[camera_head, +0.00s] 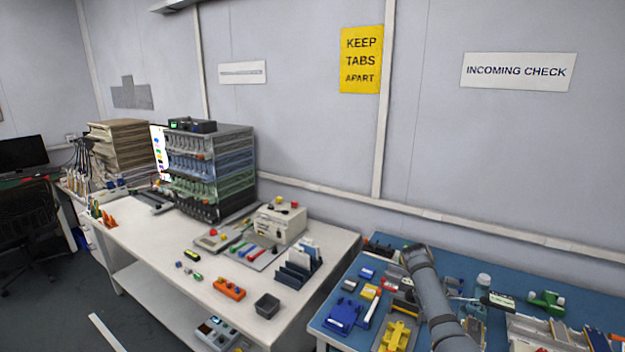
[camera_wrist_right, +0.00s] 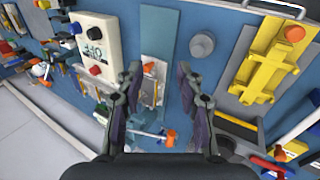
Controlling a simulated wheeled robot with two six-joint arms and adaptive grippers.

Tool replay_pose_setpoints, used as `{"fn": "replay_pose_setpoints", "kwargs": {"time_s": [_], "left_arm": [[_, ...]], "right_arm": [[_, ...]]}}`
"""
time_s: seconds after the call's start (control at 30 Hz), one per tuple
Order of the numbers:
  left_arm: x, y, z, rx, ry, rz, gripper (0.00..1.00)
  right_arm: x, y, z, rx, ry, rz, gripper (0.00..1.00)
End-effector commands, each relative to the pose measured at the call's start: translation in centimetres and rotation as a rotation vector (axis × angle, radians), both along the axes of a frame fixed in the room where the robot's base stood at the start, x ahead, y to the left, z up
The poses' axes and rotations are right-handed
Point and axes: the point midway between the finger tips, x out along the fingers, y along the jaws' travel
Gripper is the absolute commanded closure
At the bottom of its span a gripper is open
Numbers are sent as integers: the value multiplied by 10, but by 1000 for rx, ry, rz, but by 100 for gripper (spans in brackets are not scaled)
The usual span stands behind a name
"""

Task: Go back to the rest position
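My right gripper (camera_wrist_right: 158,72) shows in the right wrist view with its two dark fingers spread apart. Nothing is held between them. Beyond the fingers lies the blue table top (camera_wrist_right: 160,35) with small items on it, which the fingers partly hide. A grey arm link of mine stands over the blue table (camera_head: 340,321) in the head view, but no fingers can be made out there. My left gripper is in neither view.
A yellow fixture (camera_wrist_right: 262,72) lies right of the right gripper and a white box with knobs (camera_wrist_right: 96,45) lies left. In the head view, a blue fixture (camera_head: 343,316) and green-topped part (camera_head: 547,301) are on the blue table. A white bench (camera_head: 150,238) stands left.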

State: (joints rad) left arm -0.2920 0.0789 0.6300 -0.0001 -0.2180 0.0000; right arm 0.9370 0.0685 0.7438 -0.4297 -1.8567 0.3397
Motion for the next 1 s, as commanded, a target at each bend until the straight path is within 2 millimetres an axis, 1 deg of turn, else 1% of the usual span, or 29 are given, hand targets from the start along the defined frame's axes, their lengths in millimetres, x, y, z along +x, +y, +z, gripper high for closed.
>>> {"fn": "replay_pose_setpoints", "kwargs": {"time_s": [0.03, 0.1, 0.17, 0.27, 0.37, 0.4, 0.47, 0.5, 0.6, 0.7, 0.8, 1.0], "left_arm": [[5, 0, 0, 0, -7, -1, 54], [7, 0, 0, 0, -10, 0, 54], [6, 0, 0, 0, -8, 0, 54], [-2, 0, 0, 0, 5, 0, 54], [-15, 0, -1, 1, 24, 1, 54], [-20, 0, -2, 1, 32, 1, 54], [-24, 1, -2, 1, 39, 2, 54], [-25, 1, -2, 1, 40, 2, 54], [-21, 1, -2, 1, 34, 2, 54], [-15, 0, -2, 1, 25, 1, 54], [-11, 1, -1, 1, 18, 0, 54], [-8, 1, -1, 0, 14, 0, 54]], "right_arm": [[-5, 1, -12, 9, -7, 14, 63], [-12, 3, -28, 23, -22, 36, 63], [-20, 5, -42, 38, -36, 59, 63], [-38, 10, -66, 64, -65, 106, 63], [-66, 17, -92, 98, -102, 169, 63], [-82, 21, -102, 114, -118, 200, 63], [-109, 30, -114, 142, -150, 257, 63], [-128, 36, -118, 159, -172, 295, 63], [-166, 50, -119, 198, -219, 374, 63], [-196, 62, -113, 227, -253, 435, 63], [-220, 73, -104, 251, -280, 484, 63], [-260, 91, -82, 292, -327, 564, 63]]}}
